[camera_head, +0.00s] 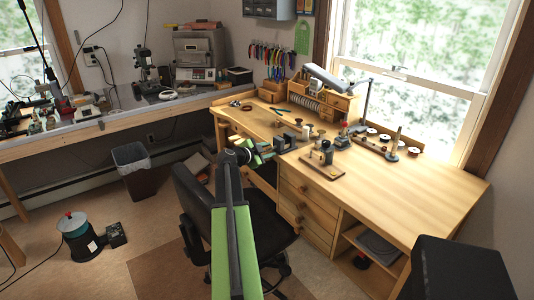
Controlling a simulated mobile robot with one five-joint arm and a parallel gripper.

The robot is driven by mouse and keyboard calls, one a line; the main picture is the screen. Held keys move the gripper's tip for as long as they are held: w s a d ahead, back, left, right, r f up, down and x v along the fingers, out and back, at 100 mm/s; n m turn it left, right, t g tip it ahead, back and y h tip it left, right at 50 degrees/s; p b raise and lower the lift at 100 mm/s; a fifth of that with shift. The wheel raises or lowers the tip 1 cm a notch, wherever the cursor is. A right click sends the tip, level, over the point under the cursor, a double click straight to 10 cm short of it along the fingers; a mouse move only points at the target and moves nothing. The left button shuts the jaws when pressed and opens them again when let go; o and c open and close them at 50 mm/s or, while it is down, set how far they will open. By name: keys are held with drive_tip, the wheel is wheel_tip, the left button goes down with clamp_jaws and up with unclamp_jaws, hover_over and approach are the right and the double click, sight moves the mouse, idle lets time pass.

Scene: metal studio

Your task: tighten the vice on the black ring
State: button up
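My gripper (280,146) is at the end of my green arm, over the front edge of the wooden workbench (430,190). It is small and partly hidden by my own arm, and I cannot tell whether its fingers are open or shut. A small dark grey block (342,141) stands on the bench to the right of my gripper. It may be the vice, but it is too small to be sure. I cannot make out a black ring in it.
A wooden board (322,172) with small dark items lies right of my gripper. A lamp (366,100) stands behind. The bench's right part is clear. A black chair (262,222) stands below my arm. A bin (132,165) is at the left.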

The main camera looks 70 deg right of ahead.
clamp_jaws()
idle(0.6)
drive_tip(key=shift+r+n+g+y+p, duration=0.1)
drive_tip(key=shift+n+g+y+p, duration=0.25)
drive_tip(key=shift+n+p, duration=0.4)
drive_tip(key=shift+w+n+g+y+p, duration=0.1)
drive_tip(key=shift+n+g+y+p, duration=0.35)
drive_tip(key=shift+n, duration=0.8)
drive_tip(key=shift+n+g+y, duration=0.6)
drive_tip(key=shift+n+g, duration=0.3)
drive_tip(key=shift+n, duration=0.3)
drive_tip(key=shift+n+g+y+b, duration=0.45)
drive_tip(key=shift+n+g, duration=0.15)
drive_tip(key=shift+n, duration=0.4)
